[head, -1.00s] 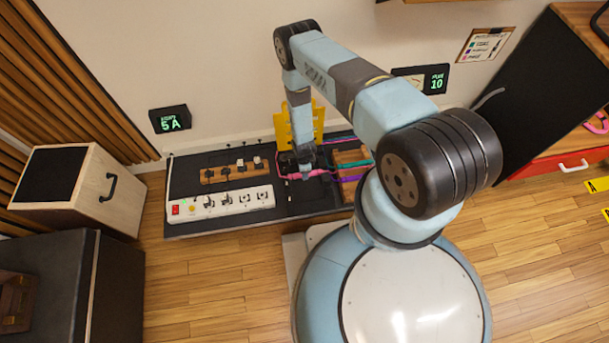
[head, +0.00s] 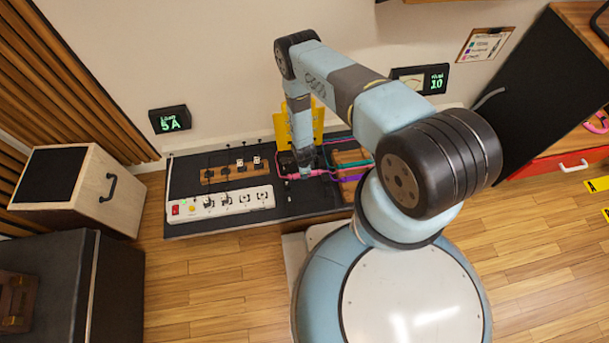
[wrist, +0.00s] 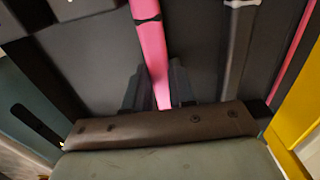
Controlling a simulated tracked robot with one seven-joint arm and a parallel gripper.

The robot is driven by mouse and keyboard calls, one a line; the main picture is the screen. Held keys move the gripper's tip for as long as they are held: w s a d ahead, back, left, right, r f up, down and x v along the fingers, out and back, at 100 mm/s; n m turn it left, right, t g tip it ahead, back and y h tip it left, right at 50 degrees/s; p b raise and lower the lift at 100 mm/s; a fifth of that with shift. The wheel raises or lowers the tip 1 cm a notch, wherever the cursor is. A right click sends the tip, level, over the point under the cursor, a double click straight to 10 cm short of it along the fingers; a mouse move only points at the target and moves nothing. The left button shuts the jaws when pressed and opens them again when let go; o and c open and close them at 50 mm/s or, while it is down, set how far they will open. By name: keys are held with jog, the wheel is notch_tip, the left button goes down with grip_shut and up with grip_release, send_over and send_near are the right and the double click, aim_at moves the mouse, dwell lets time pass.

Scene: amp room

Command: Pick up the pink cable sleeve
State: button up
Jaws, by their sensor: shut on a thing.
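The pink cable sleeve (wrist: 151,45) runs down between the two fingers of my gripper (wrist: 155,88) in the wrist view. The fingers are shut on it, one on each side. A dark band crosses the sleeve above the fingers. In the head view the pink sleeve (head: 292,177) lies low over the dark board, and my gripper (head: 305,172) is at it. My arm hides part of the cables there. I cannot tell whether the sleeve is clear of the board.
A white power strip (head: 225,203) and a wooden block with plugs (head: 235,172) lie on the dark board (head: 285,206) to the left. A yellow bracket (head: 318,122) stands behind. Teal and purple cables (head: 350,178) run to the right. A wooden speaker box (head: 110,187) stands at far left.

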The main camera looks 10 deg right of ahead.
grip_shut()
